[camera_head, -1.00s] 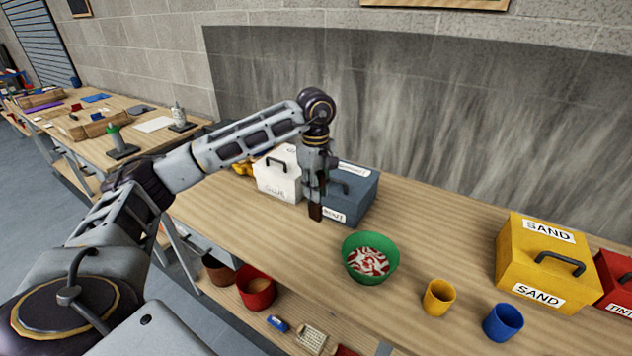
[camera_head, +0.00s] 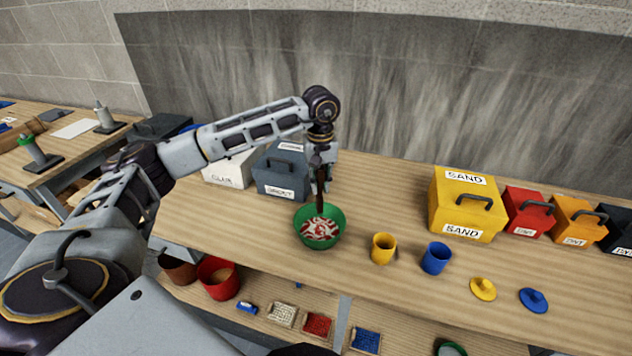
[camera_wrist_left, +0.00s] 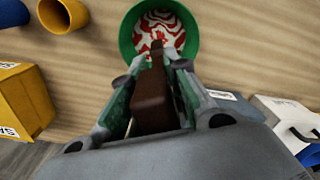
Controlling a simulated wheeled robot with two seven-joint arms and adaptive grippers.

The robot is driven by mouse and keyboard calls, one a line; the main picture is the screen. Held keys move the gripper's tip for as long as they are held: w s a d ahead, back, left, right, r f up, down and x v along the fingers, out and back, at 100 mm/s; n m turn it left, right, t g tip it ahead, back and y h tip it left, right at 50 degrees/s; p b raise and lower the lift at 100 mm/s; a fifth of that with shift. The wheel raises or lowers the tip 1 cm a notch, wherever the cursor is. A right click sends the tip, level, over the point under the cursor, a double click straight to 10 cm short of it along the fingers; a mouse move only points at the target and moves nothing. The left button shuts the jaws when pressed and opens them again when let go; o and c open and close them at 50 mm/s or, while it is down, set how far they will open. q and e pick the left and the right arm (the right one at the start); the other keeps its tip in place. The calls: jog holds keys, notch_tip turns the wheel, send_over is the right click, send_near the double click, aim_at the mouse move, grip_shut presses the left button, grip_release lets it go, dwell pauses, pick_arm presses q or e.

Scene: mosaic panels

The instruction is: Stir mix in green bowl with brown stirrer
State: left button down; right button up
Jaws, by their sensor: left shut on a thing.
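The green bowl (camera_head: 335,217) stands on the wooden table and holds a red-and-white mix (camera_head: 319,230). The bowl also shows at the top of the left wrist view (camera_wrist_left: 127,38). My left gripper (camera_head: 321,172) is over the bowl, pointing down. It is shut on the brown stirrer (camera_head: 320,200), which also shows between the fingers in the left wrist view (camera_wrist_left: 153,95). The stirrer hangs upright, its lower end over or in the mix; I cannot tell whether it touches. My right gripper is not in view.
A yellow cup (camera_head: 383,249) and a blue cup (camera_head: 435,258) stand right of the bowl. A yellow SAND box (camera_head: 450,205) and a red box (camera_head: 526,210) are farther right. A dark grey-blue box (camera_head: 281,175) and a white box (camera_head: 228,170) stand behind left. A shelf is below.

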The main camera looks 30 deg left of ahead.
pick_arm(q)
jog(key=shift+w+m, duration=0.15)
jog(key=shift+m, duration=0.65)
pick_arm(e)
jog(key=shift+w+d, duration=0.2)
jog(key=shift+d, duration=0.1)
pick_arm(q)
jog(key=shift+f, duration=0.1)
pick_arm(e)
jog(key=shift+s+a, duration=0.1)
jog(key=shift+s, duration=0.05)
